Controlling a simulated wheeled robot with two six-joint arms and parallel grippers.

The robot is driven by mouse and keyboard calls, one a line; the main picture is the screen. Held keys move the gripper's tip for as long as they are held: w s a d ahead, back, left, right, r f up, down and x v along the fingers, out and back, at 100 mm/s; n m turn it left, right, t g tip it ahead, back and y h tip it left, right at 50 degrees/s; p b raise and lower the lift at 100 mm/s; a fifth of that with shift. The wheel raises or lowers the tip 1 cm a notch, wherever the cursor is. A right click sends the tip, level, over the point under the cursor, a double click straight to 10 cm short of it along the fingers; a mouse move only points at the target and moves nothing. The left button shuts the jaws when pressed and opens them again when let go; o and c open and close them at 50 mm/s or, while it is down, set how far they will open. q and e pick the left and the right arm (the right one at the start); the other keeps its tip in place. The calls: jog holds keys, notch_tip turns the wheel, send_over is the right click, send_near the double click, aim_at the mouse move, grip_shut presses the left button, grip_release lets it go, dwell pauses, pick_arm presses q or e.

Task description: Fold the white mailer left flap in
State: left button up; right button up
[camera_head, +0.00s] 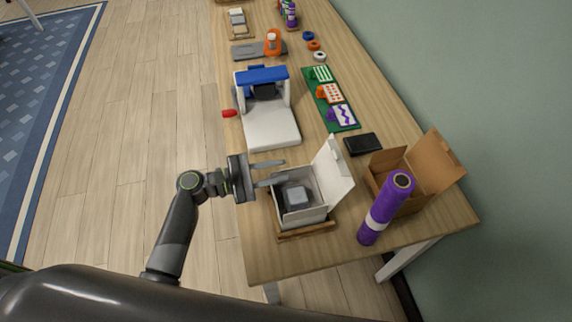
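The white mailer (318,212) is an open box near the front end of the table, with a grey block (296,194) inside. Its tall lid panel (334,170) stands up on the right side. I cannot clearly make out the left flap; the gripper covers part of that side. My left gripper (286,171) reaches in from the left with its two fingers spread and nothing visible between them. Its lower finger is close to the mailer's far left corner; I cannot tell whether it touches. My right gripper is not in view.
A wooden strip (306,231) lies along the mailer's front. A purple roll (384,210) stands at its right, before an open brown box (434,165). A black pad (362,144) lies behind. A white and blue machine (270,128) stands farther back. The table's left edge is near the gripper.

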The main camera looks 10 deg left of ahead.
pick_arm(q)
jog(key=shift+x, duration=1.4)
jog(key=shift+c, duration=0.2)
grip_shut()
